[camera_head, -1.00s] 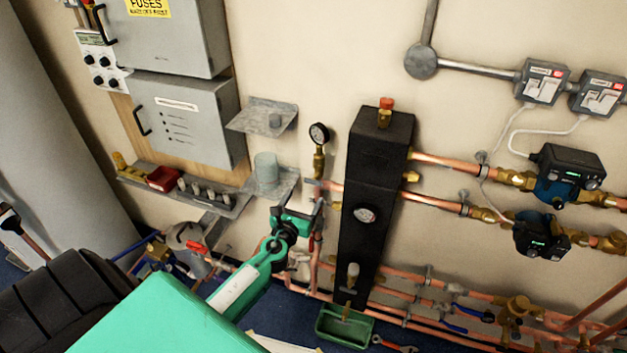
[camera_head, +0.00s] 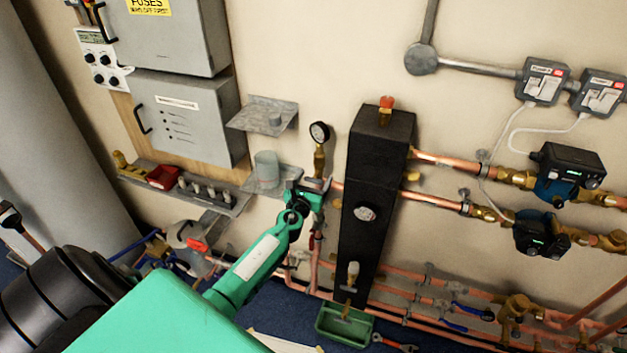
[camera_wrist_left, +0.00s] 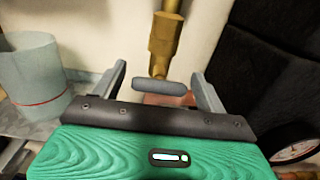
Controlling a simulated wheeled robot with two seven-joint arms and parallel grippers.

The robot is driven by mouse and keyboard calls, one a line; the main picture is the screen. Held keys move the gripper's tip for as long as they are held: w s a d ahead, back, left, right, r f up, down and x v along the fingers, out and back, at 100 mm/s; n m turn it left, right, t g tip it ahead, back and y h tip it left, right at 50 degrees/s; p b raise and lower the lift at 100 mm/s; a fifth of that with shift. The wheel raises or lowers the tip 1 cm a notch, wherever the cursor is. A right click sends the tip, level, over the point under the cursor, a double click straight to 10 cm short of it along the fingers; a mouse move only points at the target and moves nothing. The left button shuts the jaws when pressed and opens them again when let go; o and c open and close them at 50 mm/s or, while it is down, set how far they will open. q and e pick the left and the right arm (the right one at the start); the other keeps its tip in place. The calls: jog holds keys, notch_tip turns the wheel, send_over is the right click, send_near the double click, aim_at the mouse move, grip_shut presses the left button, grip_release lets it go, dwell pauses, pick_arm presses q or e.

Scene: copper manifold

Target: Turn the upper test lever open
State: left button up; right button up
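My left gripper (camera_head: 313,188) is just below the upper pressure gauge (camera_head: 319,132) and its brass fitting (camera_head: 319,160), at the left side of the black vertical casing. In the left wrist view its two fingers (camera_wrist_left: 157,78) stand apart. A grey rounded bar, which looks like the test lever (camera_wrist_left: 160,88), lies crosswise between them, below the brass fitting (camera_wrist_left: 164,45). I see no clear contact between the fingers and the bar. In the head view the gripper hides the lever. My right gripper is not in view.
The black casing (camera_head: 372,190) is close on the right. A shelf with a clear beaker (camera_head: 266,169) is close on the left; the beaker shows in the left wrist view too (camera_wrist_left: 30,75). Copper pipes (camera_head: 400,298) and a green tray (camera_head: 345,326) are below.

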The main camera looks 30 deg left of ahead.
pick_arm(q)
jog(key=c, duration=0.9)
jog(key=shift+n, duration=0.3)
jog(key=shift+f+n+b, duration=0.1)
jog(key=shift+n+b, duration=0.3)
jog(key=shift+n, duration=0.1)
jog(key=n+b, duration=0.1)
jog(key=n, duration=0.2)
jog(key=n+b, duration=0.1)
jog(key=n, duration=0.3)
jog(key=shift+a+b, duration=0.1)
jog(key=shift+b, duration=0.25)
jog(key=n+b, duration=0.1)
jog(key=n, duration=0.4)
jog(key=shift+f, duration=0.1)
jog(key=n+b, duration=0.1)
jog(key=n, duration=0.3)
jog(key=shift+n, duration=0.3)
